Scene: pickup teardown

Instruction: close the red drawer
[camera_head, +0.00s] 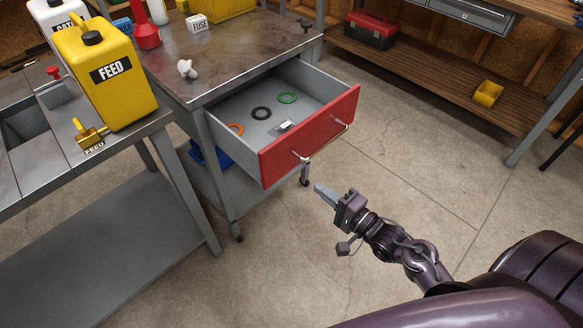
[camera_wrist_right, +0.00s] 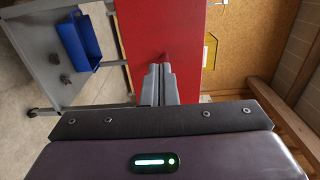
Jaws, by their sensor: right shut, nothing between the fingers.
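The red drawer (camera_head: 311,137) stands pulled out from the metal cart (camera_head: 215,61) in the head view. Its red front carries two silver handle posts, and its grey tray shows inside. Orange, black and green rings and a small light piece lie in it. My right gripper (camera_head: 321,190) is below and to the right of the drawer front, shut and empty. In the right wrist view its closed fingers (camera_wrist_right: 160,75) point at the red drawer front (camera_wrist_right: 165,35); I cannot tell whether they touch it. My left gripper is not in view.
A grey bench (camera_head: 105,157) with a yellow FEED can (camera_head: 95,72) stands at the left. A blue bin (camera_head: 208,155) sits on the cart's lower shelf. A workbench with a red toolbox (camera_head: 370,29) stands at the back right. The floor right of the drawer is clear.

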